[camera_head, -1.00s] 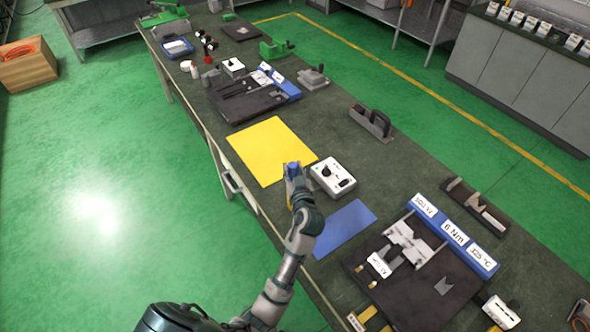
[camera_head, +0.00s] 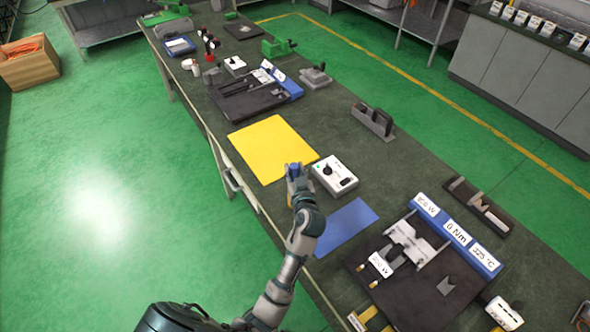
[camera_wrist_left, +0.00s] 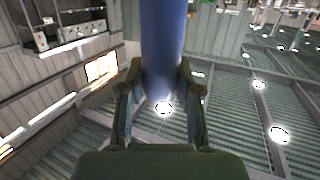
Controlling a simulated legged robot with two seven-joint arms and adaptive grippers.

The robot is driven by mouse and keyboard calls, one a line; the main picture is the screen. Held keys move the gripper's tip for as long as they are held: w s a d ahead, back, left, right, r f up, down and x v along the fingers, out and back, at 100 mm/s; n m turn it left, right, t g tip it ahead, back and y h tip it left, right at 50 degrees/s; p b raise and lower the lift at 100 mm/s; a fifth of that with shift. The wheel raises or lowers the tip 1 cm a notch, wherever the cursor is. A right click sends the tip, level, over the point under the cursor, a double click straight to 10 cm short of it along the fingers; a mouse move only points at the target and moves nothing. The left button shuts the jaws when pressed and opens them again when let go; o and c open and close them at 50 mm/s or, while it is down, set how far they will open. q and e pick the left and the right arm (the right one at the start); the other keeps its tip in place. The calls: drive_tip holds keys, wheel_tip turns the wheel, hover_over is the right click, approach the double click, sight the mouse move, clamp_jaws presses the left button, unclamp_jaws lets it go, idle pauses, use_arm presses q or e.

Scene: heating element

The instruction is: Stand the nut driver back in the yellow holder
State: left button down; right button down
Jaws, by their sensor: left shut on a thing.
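My left gripper (camera_head: 293,172) is above the bench, in front of the yellow mat's right corner and left of a white control box. It is shut on a blue cylinder (camera_head: 294,168), which looks like the nut driver's handle. In the left wrist view the blue nut driver (camera_wrist_left: 162,40) stands between the two fingers (camera_wrist_left: 160,88) and runs up out of the picture; its other end is hidden. A yellow part (camera_head: 362,318) at the bottom edge may be the yellow holder, but it is cut off and unclear. My right gripper does not show.
The yellow mat (camera_head: 270,145) and blue mat (camera_head: 345,228) lie flat and bare. The white box (camera_head: 335,175) with a black knob is close beside my gripper. A black fixture board (camera_head: 415,300) with blue labels stands at the lower right. A grey-handled block (camera_head: 373,120) is farther back.

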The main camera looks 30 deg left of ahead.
use_arm(q)
drive_tip(key=shift+f, duration=0.1)
drive_tip(key=shift+r+p, duration=0.35)
drive_tip(key=shift+r, duration=0.3)
drive_tip(key=shift+d, duration=0.3)
idle(0.5)
drive_tip(key=shift+f+b, duration=0.1)
drive_tip(key=shift+b, duration=0.25)
idle(0.6)
drive_tip(key=shift+f+b, duration=2.2)
drive_tip(key=shift+f, duration=0.5)
drive_tip(key=c, duration=0.7)
unclamp_jaws()
